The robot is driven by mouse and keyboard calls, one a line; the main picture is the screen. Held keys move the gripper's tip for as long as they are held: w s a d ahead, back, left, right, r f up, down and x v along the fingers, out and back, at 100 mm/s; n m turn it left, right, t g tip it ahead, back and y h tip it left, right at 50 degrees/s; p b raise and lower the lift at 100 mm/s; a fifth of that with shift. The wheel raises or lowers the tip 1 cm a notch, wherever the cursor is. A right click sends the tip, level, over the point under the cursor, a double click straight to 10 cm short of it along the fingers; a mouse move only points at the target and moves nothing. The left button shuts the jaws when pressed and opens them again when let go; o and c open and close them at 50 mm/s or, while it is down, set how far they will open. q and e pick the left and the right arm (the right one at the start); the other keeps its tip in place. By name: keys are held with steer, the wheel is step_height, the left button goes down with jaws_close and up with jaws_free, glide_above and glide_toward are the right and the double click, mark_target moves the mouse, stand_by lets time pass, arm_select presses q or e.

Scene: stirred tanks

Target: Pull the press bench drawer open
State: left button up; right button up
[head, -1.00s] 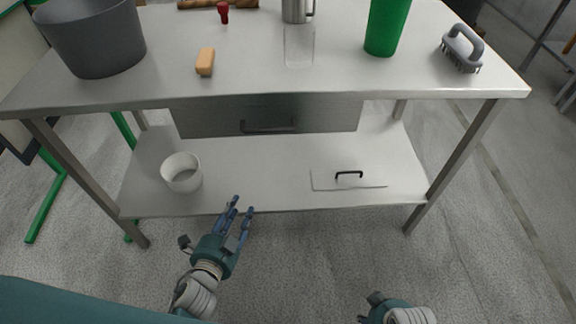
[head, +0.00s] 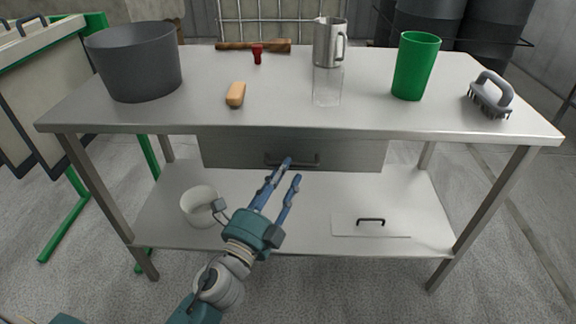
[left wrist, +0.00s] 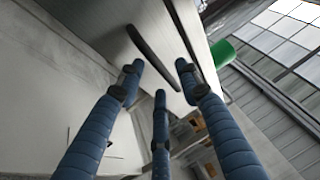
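The press bench drawer (head: 350,153) is a grey metal front under the tabletop in the head view. It looks shut. Its dark bar handle (head: 308,164) is in the middle of the front, and my fingers partly cover its left part. My left gripper (head: 281,174) is in front of the drawer with its fingers stretched out, open and empty, the fingertips close to the handle. In the left wrist view the handle (left wrist: 153,55) lies just beyond the spread fingers (left wrist: 160,85). I cannot tell whether they touch. My right gripper is out of both current views.
The bench top (head: 200,105) carries a grey pot (head: 135,62), a sponge (head: 236,94), a metal jug (head: 330,42), a clear glass (head: 327,87), a green cup (head: 415,66) and a brush (head: 490,96).

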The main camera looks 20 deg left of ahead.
arm_select(q)
steer(key=shift+x, duration=1)
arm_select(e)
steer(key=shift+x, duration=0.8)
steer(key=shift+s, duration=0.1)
arm_select(q)
jaws_close()
steer(key=shift+d, duration=0.15)
